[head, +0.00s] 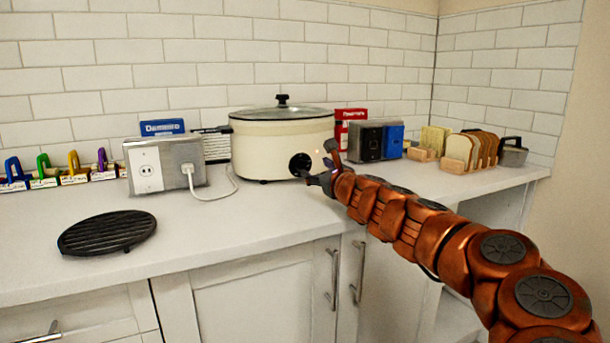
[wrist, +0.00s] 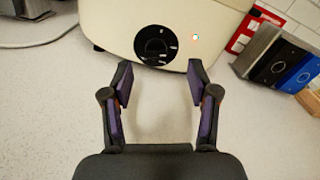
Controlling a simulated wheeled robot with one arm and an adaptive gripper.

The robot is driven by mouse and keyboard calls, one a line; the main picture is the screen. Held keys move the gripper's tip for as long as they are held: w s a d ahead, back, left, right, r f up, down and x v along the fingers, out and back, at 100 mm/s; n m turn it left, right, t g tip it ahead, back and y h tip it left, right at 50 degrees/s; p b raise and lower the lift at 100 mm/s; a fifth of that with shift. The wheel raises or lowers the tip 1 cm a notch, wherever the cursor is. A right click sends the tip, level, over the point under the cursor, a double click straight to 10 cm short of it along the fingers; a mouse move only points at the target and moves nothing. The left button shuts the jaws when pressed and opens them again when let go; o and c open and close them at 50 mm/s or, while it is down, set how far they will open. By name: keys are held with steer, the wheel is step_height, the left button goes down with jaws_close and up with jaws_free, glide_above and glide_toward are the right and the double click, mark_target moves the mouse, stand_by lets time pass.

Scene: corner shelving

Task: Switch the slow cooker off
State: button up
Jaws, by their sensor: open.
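The slow cooker (head: 265,146) is a cream oval pot with a glass lid and black lid knob, standing on the counter against the tiled wall. Its black control dial (wrist: 156,45) is on the front, with pale marks around it, and also shows in the head view (head: 300,164). A small light (wrist: 195,37) glows on the cooker front, right of the dial. My gripper (wrist: 163,80) is open and empty, its two fingers pointing at the dial from just in front, apart from it. In the head view the gripper (head: 322,176) partly covers the cooker's lower right front.
A socket box (head: 146,170) with a plugged-in white cord stands left of the cooker. A round black grill plate (head: 107,233) lies at left.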

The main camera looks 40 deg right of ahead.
mark_target(304, 167)
step_height(304, 167, down, 2)
steer(key=shift+w+d+r, duration=0.15)
steer(key=shift+w+r, duration=0.1)
steer(key=shift+w, duration=0.6)
steer(key=shift+p+x, duration=0.5)
steer(key=shift+x, duration=2.35)
steer(key=shift+d, duration=0.1)
jaws_close()
